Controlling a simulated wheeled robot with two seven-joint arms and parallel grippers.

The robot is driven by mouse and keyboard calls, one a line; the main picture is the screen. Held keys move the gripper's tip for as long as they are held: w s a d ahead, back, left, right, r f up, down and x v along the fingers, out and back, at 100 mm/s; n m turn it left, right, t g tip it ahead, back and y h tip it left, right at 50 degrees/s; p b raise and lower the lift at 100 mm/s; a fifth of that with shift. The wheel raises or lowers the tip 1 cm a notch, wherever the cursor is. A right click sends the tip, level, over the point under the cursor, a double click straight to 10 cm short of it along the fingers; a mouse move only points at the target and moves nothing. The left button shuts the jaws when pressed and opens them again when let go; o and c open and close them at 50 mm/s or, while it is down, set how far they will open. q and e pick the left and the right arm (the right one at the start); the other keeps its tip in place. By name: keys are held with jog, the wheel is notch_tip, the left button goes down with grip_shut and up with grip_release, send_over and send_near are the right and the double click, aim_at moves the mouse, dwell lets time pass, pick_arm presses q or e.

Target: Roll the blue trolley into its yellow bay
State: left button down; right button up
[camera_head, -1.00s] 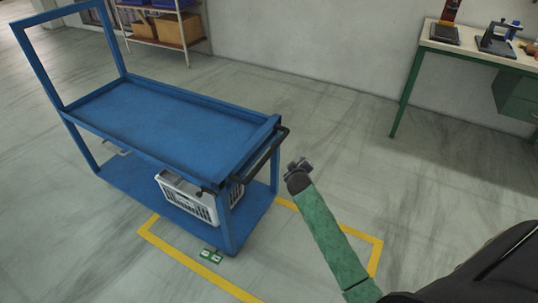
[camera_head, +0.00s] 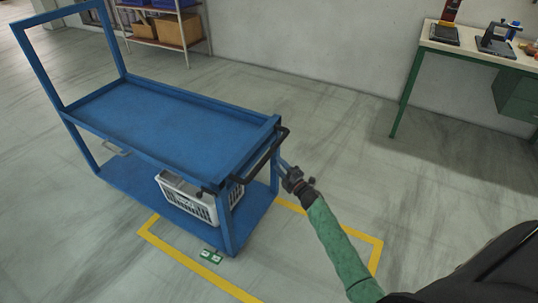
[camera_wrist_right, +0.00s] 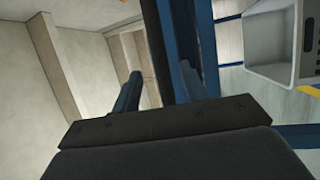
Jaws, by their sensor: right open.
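The blue trolley (camera_head: 170,118) stands upright on the floor, its right end over the left part of the yellow bay outline (camera_head: 370,262). A black handle (camera_head: 263,160) runs across that end. My right gripper (camera_head: 286,170) is open just right of the handle, its fingers pointing at the trolley's end. In the right wrist view its two fingers (camera_wrist_right: 158,78) stand apart, with a dark upright bar between or just beyond them; I cannot tell whether they touch it. My left gripper is out of view.
A white basket (camera_head: 190,198) sits on the trolley's lower shelf. Small green-and-white floor markers (camera_head: 211,256) lie by the bay's front line. A green-legged workbench (camera_head: 470,52) stands at right, a rack with boxes (camera_head: 165,42) behind. The floor inside the bay's right part is clear.

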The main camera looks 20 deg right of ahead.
aim_at(271, 154)
jog(key=p+x, duration=0.1)
jog(key=x, duration=0.5)
jog(key=shift+w+r, duration=0.1)
jog(key=shift+r, duration=0.05)
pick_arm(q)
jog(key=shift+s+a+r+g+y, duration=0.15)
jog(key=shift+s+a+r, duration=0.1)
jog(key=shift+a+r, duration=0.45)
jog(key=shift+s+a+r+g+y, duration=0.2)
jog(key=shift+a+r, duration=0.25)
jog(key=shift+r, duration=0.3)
pick_arm(e)
jog(key=shift+w+a, duration=0.15)
jog(key=shift+w, duration=0.45)
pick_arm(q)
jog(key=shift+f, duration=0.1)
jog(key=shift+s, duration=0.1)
pick_arm(e)
grip_shut()
